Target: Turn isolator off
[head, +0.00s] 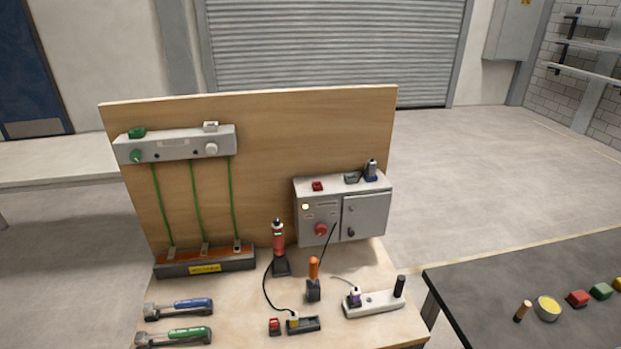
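A grey electrical box (370,222) stands on the bench against the wooden backboard, right of centre. Its left half carries a round red knob (320,230), likely the isolator switch, and a small lit yellowish lamp (305,207). The knob's exact setting is too small to read. The box's right half is a closed door with a dark latch (351,233). On top of the box sit a red block (317,186), a grey item (351,179) and a dark blue padlock-like item (371,170). Neither of my grippers shows in the head view.
The bench (250,318) holds a red-and-black tester (278,245), an orange-handled tool (313,277), a white strip (372,305) and two clamps (180,307) at front left. Green cables (194,200) hang at left. A dark table (470,290) stands at right.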

